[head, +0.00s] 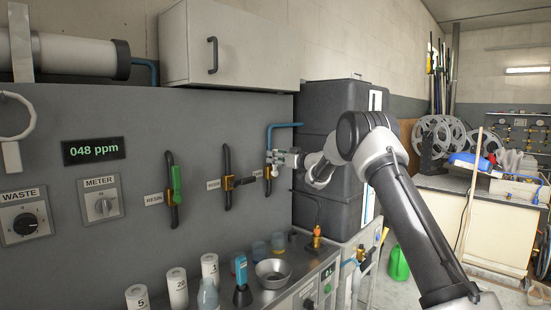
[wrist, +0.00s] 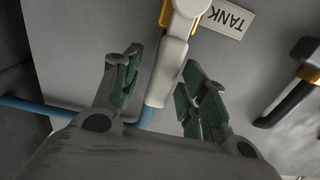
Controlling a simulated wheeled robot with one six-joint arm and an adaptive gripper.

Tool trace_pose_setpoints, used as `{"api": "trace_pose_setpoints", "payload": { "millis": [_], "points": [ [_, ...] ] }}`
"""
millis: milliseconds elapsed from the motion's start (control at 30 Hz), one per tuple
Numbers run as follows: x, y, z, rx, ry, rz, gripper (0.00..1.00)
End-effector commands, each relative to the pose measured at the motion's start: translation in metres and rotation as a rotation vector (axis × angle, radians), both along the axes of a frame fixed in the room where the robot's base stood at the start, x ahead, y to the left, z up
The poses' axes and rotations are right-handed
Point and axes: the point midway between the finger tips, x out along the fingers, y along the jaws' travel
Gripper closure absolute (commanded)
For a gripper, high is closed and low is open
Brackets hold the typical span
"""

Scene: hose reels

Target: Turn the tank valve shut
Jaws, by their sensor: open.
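The tank valve has a brass body (head: 268,172) on the grey wall panel, at the right of the row in the head view. In the wrist view its pale grey handle (wrist: 168,75) shows beside the white TANK label (wrist: 229,20). My gripper (head: 284,158) is at the valve. In the wrist view my gripper (wrist: 161,72) is open, with one green-padded finger on each side of the handle. Gaps show between the handle and both pads. In the head view my gripper hides most of the handle.
A neighbouring valve with a dark handle (head: 243,181) and one with a green handle (head: 176,180) sit to the left. Dark tanks (head: 335,135) stand just right of my gripper. Below is a counter with cups and a metal bowl (head: 273,270).

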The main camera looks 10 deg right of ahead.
Motion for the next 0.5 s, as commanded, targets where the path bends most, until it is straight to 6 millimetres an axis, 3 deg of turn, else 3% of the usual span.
{"api": "trace_pose_setpoints", "payload": {
  "millis": [333, 500],
  "points": [
    [0.0052, 0.0041, -0.0001, 0.000, 0.000, 0.000, 0.57],
    [0.0050, 0.0040, -0.0001, 0.000, 0.000, 0.000, 0.88]
  ]
}}
